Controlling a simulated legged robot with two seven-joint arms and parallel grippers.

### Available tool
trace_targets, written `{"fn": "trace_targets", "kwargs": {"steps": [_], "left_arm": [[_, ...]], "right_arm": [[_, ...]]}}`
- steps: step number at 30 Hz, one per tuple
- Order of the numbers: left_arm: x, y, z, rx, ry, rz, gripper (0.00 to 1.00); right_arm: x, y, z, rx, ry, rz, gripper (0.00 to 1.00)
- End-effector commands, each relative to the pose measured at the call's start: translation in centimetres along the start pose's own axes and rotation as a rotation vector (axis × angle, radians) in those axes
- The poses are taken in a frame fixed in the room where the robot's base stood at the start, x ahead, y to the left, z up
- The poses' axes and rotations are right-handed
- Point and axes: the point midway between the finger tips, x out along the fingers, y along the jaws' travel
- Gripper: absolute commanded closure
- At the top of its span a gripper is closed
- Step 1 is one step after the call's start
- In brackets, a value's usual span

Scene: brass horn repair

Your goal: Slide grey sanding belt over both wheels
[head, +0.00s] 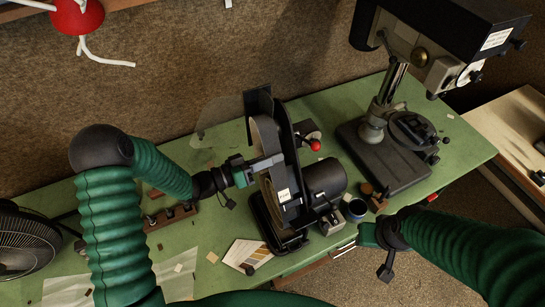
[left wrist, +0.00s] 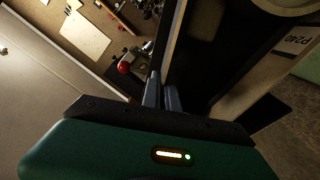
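The grey sanding belt (head: 276,183) is a loop with a white label, at the belt sander (head: 288,150) in the middle of the bench. In the left wrist view the belt (left wrist: 262,62) rises on the right with its P240 label. My left gripper (head: 268,162) reaches across the belt's left side. Its fingers (left wrist: 162,93) are close together at the belt's edge and look shut on it. The wheels are mostly hidden by the belt, the dark frame and my gripper. My right gripper (head: 362,237) is at the bench's front edge, apart from the belt; its finger opening is unclear.
A drill press (head: 385,150) stands on the green bench (head: 455,150) at the right. A red knob (head: 315,145) is behind the sander.

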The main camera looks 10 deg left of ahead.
Motion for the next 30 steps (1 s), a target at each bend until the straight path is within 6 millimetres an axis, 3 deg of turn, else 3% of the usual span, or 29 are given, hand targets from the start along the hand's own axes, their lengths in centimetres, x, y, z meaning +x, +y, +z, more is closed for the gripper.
{"fn": "trace_targets", "kwargs": {"steps": [30], "left_arm": [[1.0,0.0,0.0,0.0,0.001,0.0,1.0]], "right_arm": [[0.1,0.0,0.0,0.0,0.0,0.0,0.64]]}}
